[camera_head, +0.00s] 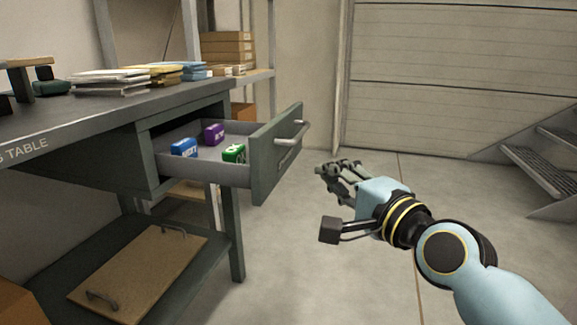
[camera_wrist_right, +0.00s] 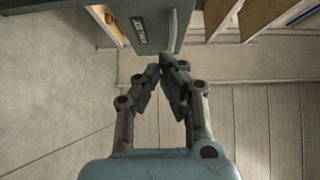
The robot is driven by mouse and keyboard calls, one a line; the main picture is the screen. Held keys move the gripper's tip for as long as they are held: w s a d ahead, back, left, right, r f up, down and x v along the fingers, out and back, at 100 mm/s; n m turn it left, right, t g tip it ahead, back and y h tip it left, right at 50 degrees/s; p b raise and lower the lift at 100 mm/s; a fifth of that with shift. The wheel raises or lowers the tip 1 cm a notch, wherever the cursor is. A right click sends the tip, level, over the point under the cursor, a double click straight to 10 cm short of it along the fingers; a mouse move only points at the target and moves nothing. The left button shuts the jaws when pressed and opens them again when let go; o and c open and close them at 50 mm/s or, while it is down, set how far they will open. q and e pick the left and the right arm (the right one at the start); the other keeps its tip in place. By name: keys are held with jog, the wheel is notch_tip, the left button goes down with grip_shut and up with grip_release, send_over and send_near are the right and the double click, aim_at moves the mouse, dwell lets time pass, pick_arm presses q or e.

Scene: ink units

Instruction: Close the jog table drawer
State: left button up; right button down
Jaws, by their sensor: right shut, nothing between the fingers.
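The jog table drawer (camera_head: 277,152) is pulled out of the dark grey table (camera_head: 100,122) in the head view. Its front is a grey-green panel with a pale bar handle (camera_head: 292,136). A blue box (camera_head: 184,147), a purple box (camera_head: 214,134) and a green box (camera_head: 234,153) lie inside. My right gripper (camera_head: 328,170) is shut and empty, to the right of the drawer front and apart from it. In the right wrist view the shut fingertips (camera_wrist_right: 167,62) are below the drawer front (camera_wrist_right: 152,25). My left gripper is not in view.
Stacks of paper (camera_head: 110,78) lie on the table top. A board with handles (camera_head: 138,270) rests on the lower shelf. Cardboard boxes (camera_head: 226,50) stand on a rack behind. Metal steps (camera_head: 540,168) are at the far right. The floor around my right gripper is clear.

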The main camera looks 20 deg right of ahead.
jog(key=b, duration=0.2)
send_near(277, 150)
jog(key=w+d, duration=0.2)
jog(key=w, duration=0.1)
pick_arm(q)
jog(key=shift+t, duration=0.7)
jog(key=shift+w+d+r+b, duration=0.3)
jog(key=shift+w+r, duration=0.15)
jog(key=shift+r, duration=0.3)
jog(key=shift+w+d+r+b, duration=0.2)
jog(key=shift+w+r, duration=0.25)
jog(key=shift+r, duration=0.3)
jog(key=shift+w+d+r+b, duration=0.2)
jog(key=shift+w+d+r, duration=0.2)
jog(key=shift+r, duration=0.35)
pick_arm(e)
jog(key=shift+w+a+f, duration=0.1)
jog(key=shift+w+a, duration=0.45)
jog(key=shift+a, duration=0.15)
jog(key=shift+w+a+f, duration=0.1)
jog(key=shift+w+a, duration=0.4)
jog(key=shift+a, duration=0.2)
